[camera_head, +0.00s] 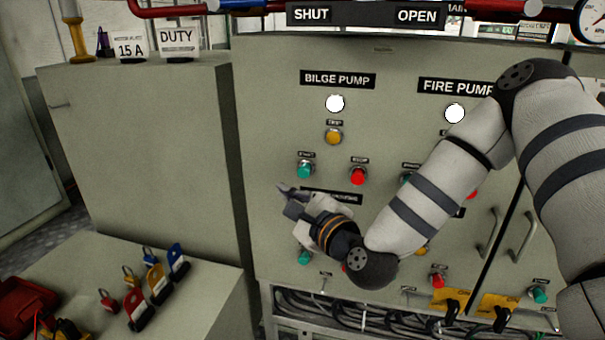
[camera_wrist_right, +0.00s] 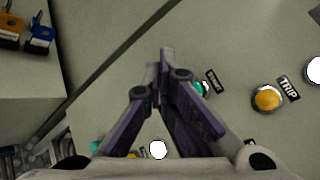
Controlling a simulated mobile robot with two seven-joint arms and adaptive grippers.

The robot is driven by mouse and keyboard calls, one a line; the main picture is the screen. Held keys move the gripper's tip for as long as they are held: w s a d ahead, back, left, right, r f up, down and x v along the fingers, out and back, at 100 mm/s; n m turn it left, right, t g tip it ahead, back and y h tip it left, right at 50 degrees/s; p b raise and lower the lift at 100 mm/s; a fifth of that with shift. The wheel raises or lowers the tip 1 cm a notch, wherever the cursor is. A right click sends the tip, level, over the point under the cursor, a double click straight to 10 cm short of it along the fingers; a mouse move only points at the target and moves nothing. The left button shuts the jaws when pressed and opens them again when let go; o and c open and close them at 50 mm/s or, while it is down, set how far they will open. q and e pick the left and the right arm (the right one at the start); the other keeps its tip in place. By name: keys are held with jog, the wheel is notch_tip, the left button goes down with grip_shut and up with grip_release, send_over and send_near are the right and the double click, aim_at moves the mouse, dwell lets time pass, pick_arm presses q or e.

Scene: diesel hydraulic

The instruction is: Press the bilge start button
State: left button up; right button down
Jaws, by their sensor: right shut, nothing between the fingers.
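The bilge start button is green (camera_head: 305,170), under the BILGE PUMP plate (camera_head: 338,79) on the grey panel. In the right wrist view the green button (camera_wrist_right: 204,86) is partly hidden behind my fingers, beside its small label. My right gripper (camera_head: 283,188) is shut and empty, in front of the panel. In the head view its tips lie a little below and left of the button. My left gripper is not in view.
The red stop button (camera_head: 358,176) is right of the green one, and the amber trip button (camera_head: 333,137) is above. A second green button (camera_head: 305,257) sits below my right gripper. A cabinet (camera_head: 140,150) stands left, and padlocks (camera_head: 155,280) stand on the low surface.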

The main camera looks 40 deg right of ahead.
aim_at(304, 171)
jog(key=w+d, duration=0.4)
jog(key=shift+d, duration=0.35)
jog(key=shift+w+d, duration=0.1)
dwell(1.1)
jog(key=shift+w+d, duration=0.2)
